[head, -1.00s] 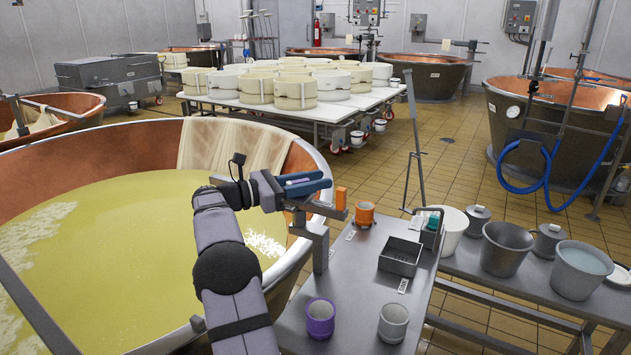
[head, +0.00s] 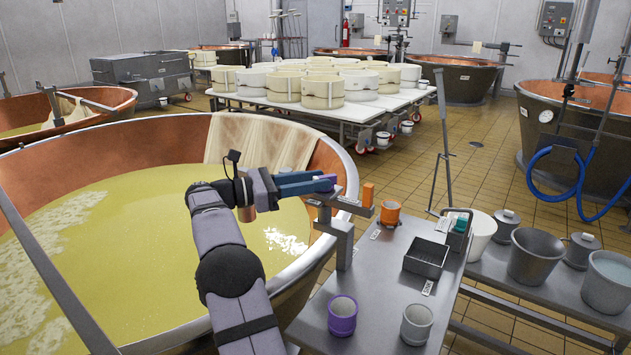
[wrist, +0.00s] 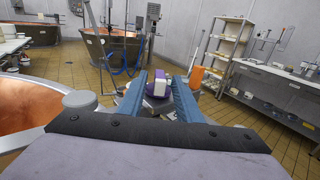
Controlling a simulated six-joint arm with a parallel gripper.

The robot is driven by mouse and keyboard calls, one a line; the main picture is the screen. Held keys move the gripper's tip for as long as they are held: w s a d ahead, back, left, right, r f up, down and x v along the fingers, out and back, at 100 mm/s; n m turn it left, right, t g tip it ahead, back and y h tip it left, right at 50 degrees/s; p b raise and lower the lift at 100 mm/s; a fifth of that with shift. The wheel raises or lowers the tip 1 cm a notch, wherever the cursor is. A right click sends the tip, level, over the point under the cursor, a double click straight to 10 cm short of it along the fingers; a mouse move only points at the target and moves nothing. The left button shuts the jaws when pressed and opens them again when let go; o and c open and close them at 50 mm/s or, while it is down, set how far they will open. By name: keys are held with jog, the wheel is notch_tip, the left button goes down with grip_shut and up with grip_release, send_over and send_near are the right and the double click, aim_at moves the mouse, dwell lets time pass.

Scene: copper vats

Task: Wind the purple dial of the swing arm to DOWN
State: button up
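The purple dial (head: 325,182) sits on the swing arm (head: 345,243) at the vat's rim, beside an orange block (head: 368,194). In the wrist view the dial (wrist: 157,88) has a pale piece and shows between the blue fingertips. My gripper (head: 322,182) has come in from the left at the dial's height. Its fingers (wrist: 160,82) are apart, with gaps visible on both sides of the dial. I cannot tell whether the dial is level with the tips or just beyond them. No DOWN mark or dial setting is readable.
The copper vat (head: 200,130) of yellow liquid lies under my arm. A steel bench (head: 385,275) right of the swing arm holds a purple cup (head: 342,316), a grey cup (head: 416,325), an orange cup (head: 390,212) and a dark tray (head: 426,258).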

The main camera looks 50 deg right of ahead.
aim_at(314, 179)
jog(key=n, duration=0.1)
jog(key=n+p, duration=0.1)
jog(key=n, duration=0.1)
jog(key=shift+w+a+r+n+p, duration=0.3)
jog(key=shift+w+r, duration=0.1)
jog(key=a+n+p, duration=0.1)
jog(key=n+p, duration=0.3)
jog(key=n, duration=0.7)
jog(key=w+a+n+p, duration=0.1)
jog(key=n+p, duration=0.3)
jog(key=n, duration=0.7)
jog(key=a+n+p, duration=0.1)
jog(key=n+p, duration=0.3)
jog(key=n, duration=0.6)
jog(key=shift+w+a+f+n+t+p, duration=0.2)
jog(key=shift+w+n+t+p, duration=0.1)
jog(key=shift+w+n, duration=0.1)
jog(key=shift+s, duration=0.1)
jog(key=shift+p+x, duration=1.15)
jog(key=shift+x, duration=2.55)
